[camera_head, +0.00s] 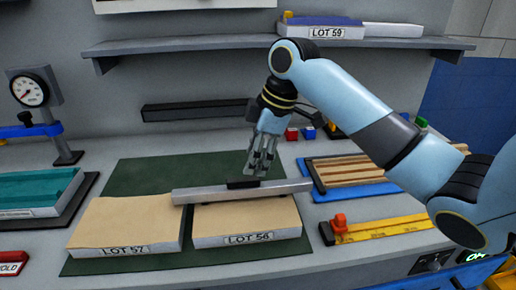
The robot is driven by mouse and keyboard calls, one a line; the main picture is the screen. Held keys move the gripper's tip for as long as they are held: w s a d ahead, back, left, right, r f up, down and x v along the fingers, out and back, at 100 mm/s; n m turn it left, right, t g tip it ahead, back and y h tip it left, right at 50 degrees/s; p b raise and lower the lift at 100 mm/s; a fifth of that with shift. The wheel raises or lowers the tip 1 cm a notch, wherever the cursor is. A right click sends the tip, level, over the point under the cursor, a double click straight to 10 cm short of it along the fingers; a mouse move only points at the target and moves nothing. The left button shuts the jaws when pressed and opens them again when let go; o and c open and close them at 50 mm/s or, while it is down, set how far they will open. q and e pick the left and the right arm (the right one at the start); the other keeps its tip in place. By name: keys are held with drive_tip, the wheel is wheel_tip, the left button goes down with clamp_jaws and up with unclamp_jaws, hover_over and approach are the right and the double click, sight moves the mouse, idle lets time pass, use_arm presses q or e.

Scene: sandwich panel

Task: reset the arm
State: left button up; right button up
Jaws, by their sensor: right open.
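My right arm comes in from the right. Its gripper (259,168) points down just above the black handle (243,184) of a grey straight bar (285,188). The gripper is open; I cannot tell whether its fingertips touch the handle. The bar lies across the back part of the panel labelled LOT 56 (246,222) and reaches over the edge of the panel labelled LOT 57 (125,225). Both panels lie on a dark green mat (150,172). My left gripper does not show.
A dial gauge on a stand (30,92) and a teal panel (35,188) are at the left. A striped wooden panel on a blue tray (340,172) and a yellow rule with a red knob (385,228) are at the right. A shelf (190,44) runs above the bench.

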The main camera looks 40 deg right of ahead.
drive_tip(key=shift+v, duration=1.2)
